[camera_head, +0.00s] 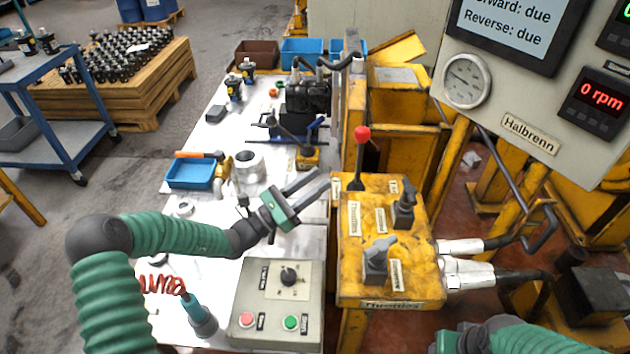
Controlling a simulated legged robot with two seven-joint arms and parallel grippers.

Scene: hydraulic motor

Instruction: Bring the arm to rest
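My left arm comes in from the left in green sleeves. Its gripper (308,191) is open and empty, with the two fingers spread and pointing right, above the white bench near the left side of the yellow lever box (378,290). The red-knobbed lever (360,158) stands upright behind and right of the fingertips, apart from them. My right arm shows only as a green part at the bottom right edge; its fingers cannot be made out.
A grey control box (277,303) with a dial and red and green buttons lies below the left gripper. The instrument panel (545,100) at right reads 0 rpm. Hoses leave the lever box.

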